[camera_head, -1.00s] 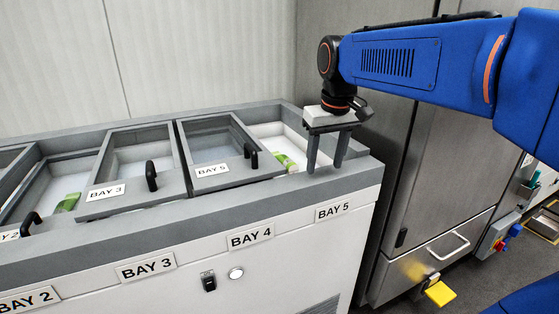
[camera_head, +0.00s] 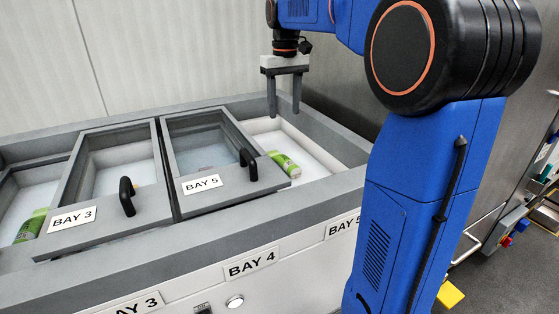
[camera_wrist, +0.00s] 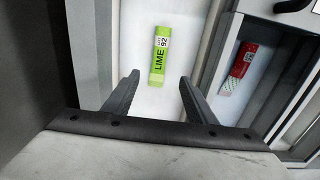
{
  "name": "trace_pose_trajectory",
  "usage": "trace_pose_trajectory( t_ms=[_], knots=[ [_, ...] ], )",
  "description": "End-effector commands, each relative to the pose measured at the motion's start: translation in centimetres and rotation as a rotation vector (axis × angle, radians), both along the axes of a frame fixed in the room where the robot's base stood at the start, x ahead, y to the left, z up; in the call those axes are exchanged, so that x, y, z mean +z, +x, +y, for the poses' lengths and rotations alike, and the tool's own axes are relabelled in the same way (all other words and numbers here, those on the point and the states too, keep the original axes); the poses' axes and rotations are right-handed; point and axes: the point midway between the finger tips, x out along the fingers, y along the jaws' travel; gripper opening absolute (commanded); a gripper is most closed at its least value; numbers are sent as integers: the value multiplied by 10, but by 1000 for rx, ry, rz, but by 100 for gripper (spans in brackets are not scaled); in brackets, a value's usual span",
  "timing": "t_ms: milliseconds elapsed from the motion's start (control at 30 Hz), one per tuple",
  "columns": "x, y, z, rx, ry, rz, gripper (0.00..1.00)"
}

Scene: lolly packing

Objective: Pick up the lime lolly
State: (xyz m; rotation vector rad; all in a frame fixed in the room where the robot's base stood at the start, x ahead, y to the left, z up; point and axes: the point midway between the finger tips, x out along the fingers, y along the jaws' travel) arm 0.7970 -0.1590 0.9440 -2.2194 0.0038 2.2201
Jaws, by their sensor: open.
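In the head view the same lolly (camera_head: 284,164) lies in the bay right of the lid labelled BAY 5. My gripper (camera_head: 284,112) is open and empty, above and behind the lolly in the head view. In the wrist view the fingers (camera_wrist: 158,80) point towards it, with the lolly ahead between their lines and apart from them.
A red packet (camera_wrist: 238,66) lies in the neighbouring bay, beside a grey divider. Sliding lids with black handles (camera_head: 248,157) cover neighbouring bays. Another green packet (camera_head: 31,226) lies in a bay at the far left. Grey freezer rims (camera_head: 335,133) surround the open bay.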

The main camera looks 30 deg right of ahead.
Motion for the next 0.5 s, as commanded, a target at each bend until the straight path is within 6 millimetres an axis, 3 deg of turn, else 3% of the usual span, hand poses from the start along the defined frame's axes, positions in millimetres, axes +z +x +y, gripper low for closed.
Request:
trace_pose_trajectory(
  t_ms=[500],
  knots=[
    [-90,-1,0,0,0,2,51]
  ],
)
